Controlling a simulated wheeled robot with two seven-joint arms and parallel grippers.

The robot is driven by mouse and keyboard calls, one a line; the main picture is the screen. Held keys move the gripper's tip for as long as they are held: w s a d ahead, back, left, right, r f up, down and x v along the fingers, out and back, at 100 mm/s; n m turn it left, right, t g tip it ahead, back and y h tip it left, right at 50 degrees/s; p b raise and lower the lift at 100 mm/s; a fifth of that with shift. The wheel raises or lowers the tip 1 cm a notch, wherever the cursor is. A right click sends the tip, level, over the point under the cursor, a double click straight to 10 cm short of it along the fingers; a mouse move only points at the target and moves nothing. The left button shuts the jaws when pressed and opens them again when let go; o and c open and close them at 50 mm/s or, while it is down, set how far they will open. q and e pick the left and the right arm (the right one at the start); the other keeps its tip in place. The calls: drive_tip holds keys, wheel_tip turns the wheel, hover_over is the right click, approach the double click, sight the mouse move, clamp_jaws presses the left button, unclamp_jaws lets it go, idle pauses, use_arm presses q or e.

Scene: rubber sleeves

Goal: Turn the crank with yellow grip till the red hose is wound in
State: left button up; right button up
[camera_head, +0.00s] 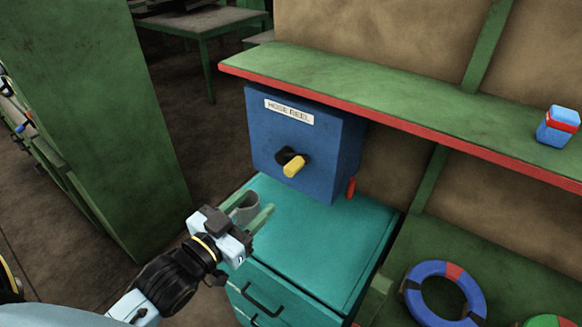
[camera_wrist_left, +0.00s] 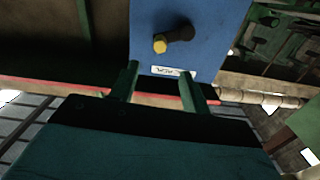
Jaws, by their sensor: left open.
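The blue hose reel box (camera_head: 290,140) is mounted under the green shelf and carries a "HOSE REEL" label. On its front is a black crank (camera_head: 286,156) with a yellow grip (camera_head: 294,166), which points down and right. The yellow grip also shows in the left wrist view (camera_wrist_left: 160,44). A short red hose end (camera_head: 351,187) shows at the box's lower right edge. My left gripper (camera_head: 260,203) is open and empty, below and left of the crank and apart from it. In the left wrist view its fingers (camera_wrist_left: 158,70) are spread below the grip. My right gripper is not in view.
A teal cabinet (camera_head: 340,235) stands under the box. A grey rounded thing (camera_head: 243,209) is partly hidden behind my left gripper. A red-and-blue container (camera_head: 558,126) is on the shelf (camera_head: 400,93). A blue-and-red ring (camera_head: 430,310) lies at lower right.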

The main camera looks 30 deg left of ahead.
sight(288, 173)
use_arm(q)
drive_tip(key=w, duration=0.4)
drive_tip(key=w+d+p, duration=0.1)
drive_tip(key=w, duration=0.3)
drive_tip(key=w+d, duration=0.1)
drive_tip(key=w, duration=0.4)
drive_tip(key=shift+c, duration=0.5)
clamp_jaws()
